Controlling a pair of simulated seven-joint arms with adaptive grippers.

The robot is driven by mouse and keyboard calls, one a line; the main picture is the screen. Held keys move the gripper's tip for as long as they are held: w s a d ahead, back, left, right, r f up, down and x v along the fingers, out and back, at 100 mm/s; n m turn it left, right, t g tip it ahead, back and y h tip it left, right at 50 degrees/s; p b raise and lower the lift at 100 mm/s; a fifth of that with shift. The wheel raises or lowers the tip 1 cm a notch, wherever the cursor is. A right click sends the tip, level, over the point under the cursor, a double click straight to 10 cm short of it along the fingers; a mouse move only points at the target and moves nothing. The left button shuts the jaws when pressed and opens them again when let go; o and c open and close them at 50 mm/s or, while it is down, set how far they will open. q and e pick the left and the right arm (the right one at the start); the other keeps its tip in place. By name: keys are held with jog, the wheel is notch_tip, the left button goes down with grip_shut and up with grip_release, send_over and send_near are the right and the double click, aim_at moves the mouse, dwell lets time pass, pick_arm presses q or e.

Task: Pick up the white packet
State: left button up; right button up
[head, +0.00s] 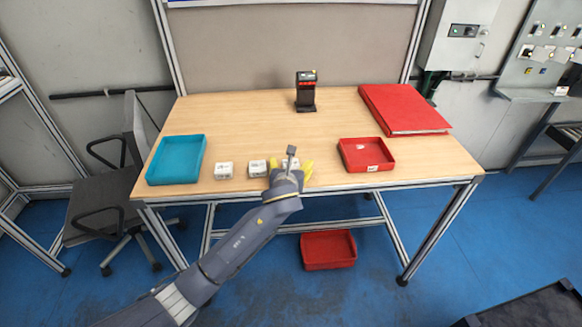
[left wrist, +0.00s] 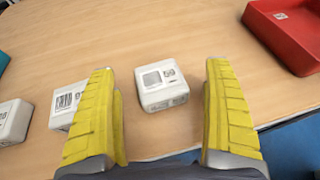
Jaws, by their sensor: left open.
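Three white packets stand in a row near the table's front edge. In the head view they are the left packet (head: 224,170), the middle packet (head: 257,167) and the right packet (head: 288,163), the last partly hidden by my left arm. My left gripper (head: 281,168) is open over the right packet. In the left wrist view the right packet (left wrist: 161,86) lies between and ahead of the yellow fingers (left wrist: 165,115), apart from both. The middle packet (left wrist: 67,106) is partly behind the left finger, and the left packet (left wrist: 14,121) is cut by the frame edge. My right gripper is not visible.
A teal tray (head: 150,176) is at the table's left and a small red tray (head: 345,152) at the right. A black scanner stand (head: 305,94) and a large red folder-like object (head: 404,108) are farther back. The middle of the table is clear.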

pick_arm(q)
jog(key=shift+w+f, duration=0.15)
jog(key=shift+w, duration=0.4)
jog(key=c, duration=1.6)
